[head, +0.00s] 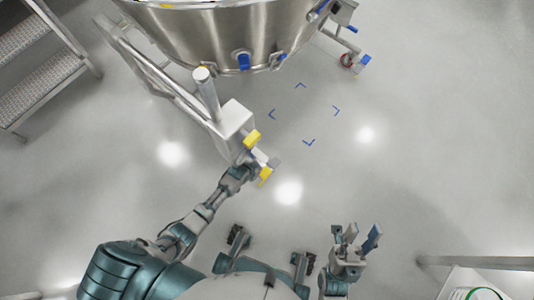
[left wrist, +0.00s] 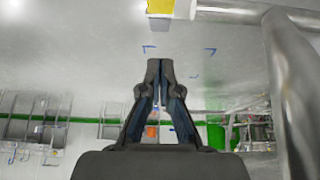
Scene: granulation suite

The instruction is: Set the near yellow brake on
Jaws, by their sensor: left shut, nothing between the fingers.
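Two yellow pieces show on the near end of the steel frame in the head view: a lower one (head: 265,177), nearest to me, and an upper one (head: 252,139) by the white box. I cannot tell whether either is pressed down. My left gripper (head: 250,166) is just left of the lower piece, close to it; contact is unclear. In the left wrist view its fingers (left wrist: 160,68) are shut and empty, with a yellow part (left wrist: 185,8) beyond them, cut by the top edge. My right gripper (head: 355,238) is open and empty over the floor.
A large steel vessel (head: 205,35) stands on the frame (head: 165,75) at the top. A blue-and-red caster (head: 352,62) is at its far right. Steps (head: 35,55) stand at left. Blue corner marks (head: 308,142) lie on open floor. A bin (head: 480,285) is at lower right.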

